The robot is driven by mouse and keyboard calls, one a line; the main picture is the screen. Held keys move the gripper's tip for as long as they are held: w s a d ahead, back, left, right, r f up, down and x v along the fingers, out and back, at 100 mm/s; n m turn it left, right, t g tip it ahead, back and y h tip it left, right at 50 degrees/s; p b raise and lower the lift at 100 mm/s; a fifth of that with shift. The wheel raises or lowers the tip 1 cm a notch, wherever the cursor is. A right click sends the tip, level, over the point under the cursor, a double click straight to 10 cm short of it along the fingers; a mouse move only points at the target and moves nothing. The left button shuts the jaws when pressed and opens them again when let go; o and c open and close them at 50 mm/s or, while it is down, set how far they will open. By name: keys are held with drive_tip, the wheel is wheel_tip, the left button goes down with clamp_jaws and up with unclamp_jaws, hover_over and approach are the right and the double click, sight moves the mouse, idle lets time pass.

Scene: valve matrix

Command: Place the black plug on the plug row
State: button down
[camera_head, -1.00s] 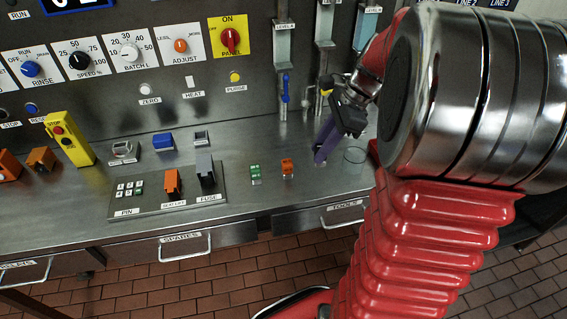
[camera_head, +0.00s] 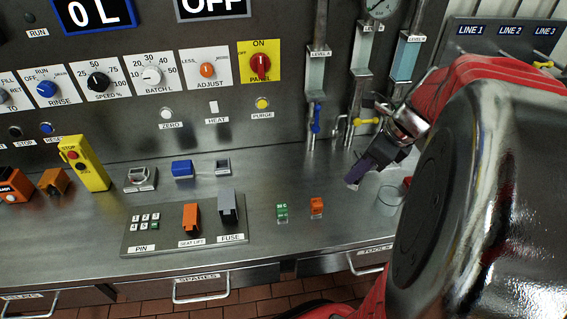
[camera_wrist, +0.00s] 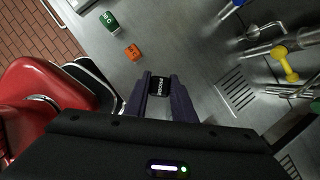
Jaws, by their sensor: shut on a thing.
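My gripper (camera_wrist: 160,90) has dark purple fingers shut on a small black plug (camera_wrist: 159,86) with white lettering, seen in the wrist view. In the head view my gripper (camera_head: 358,178) is over the right part of the steel bench, tilted down to the left; the black plug cannot be made out there. A blue plug-like block (camera_head: 182,169) and a grey socket (camera_head: 222,166) stand in a row at the back of the bench, left of my gripper. A grey fitting (camera_head: 140,179) stands left of them. I cannot tell for sure that this is the plug row.
A green block (camera_head: 282,211) and an orange block (camera_head: 317,205) stand left of my gripper. A clear glass (camera_head: 388,200) is just right of it. A panel with PIN, SEAT LIFT and FUSE labels (camera_head: 185,239) lies at the front. Valve pipes with blue and yellow handles rise behind.

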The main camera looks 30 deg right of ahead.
sight(354, 187)
drive_tip(key=shift+f, duration=0.1)
drive_tip(key=shift+f, duration=3)
drive_tip(key=shift+f, duration=0.1)
drive_tip(key=shift+f, duration=1.8)
drive_tip(key=c, duration=1.5)
unclamp_jaws()
drive_tip(key=shift+f, duration=0.1)
drive_tip(key=shift+s, duration=0.1)
